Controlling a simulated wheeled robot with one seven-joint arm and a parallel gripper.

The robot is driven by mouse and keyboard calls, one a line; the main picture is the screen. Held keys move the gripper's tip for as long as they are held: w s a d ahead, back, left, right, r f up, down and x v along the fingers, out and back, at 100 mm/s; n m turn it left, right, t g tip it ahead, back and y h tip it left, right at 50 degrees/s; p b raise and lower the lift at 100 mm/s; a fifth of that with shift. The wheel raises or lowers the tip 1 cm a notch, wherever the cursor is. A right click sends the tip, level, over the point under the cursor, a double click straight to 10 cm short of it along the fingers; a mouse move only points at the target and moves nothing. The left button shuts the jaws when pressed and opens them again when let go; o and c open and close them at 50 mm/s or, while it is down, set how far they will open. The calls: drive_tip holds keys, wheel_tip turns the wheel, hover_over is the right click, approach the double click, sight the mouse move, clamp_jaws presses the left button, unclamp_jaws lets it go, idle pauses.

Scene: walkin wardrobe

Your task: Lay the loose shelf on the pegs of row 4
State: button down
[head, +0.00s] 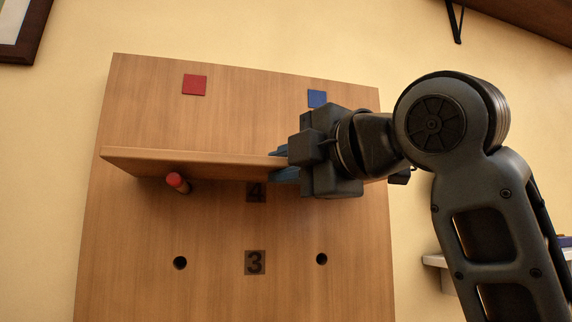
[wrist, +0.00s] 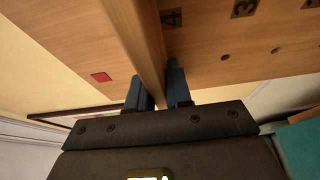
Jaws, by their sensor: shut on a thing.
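The loose shelf (head: 200,159) is a wooden board held roughly level across the upright wooden panel (head: 140,240), at the row marked 4 (head: 256,192). A red-tipped peg (head: 178,183) sticks out under the shelf's left part; I cannot tell whether they touch. The right peg of this row is hidden behind my gripper and arm. My gripper (head: 285,164) is shut on the shelf's front edge, right of its middle. In the wrist view the shelf (wrist: 143,50) runs between the two blue fingers (wrist: 157,88).
Row 3 (head: 255,263) below has two empty dark holes, left (head: 180,263) and right (head: 321,259). A red square (head: 194,85) and a blue square (head: 317,99) mark the panel above the shelf. A white wall ledge (head: 437,261) is at the right, behind my arm.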

drive_tip(key=shift+f, duration=0.2)
idle(0.4)
drive_tip(key=c, duration=1)
unclamp_jaws()
drive_tip(key=shift+o, duration=0.2)
drive_tip(key=shift+f, duration=0.1)
drive_tip(key=shift+s, duration=0.1)
drive_tip(key=v, duration=0.7)
drive_tip(key=shift+s+d+b, duration=0.25)
drive_tip(key=shift+s+b, duration=0.05)
drive_tip(key=shift+b, duration=0.15)
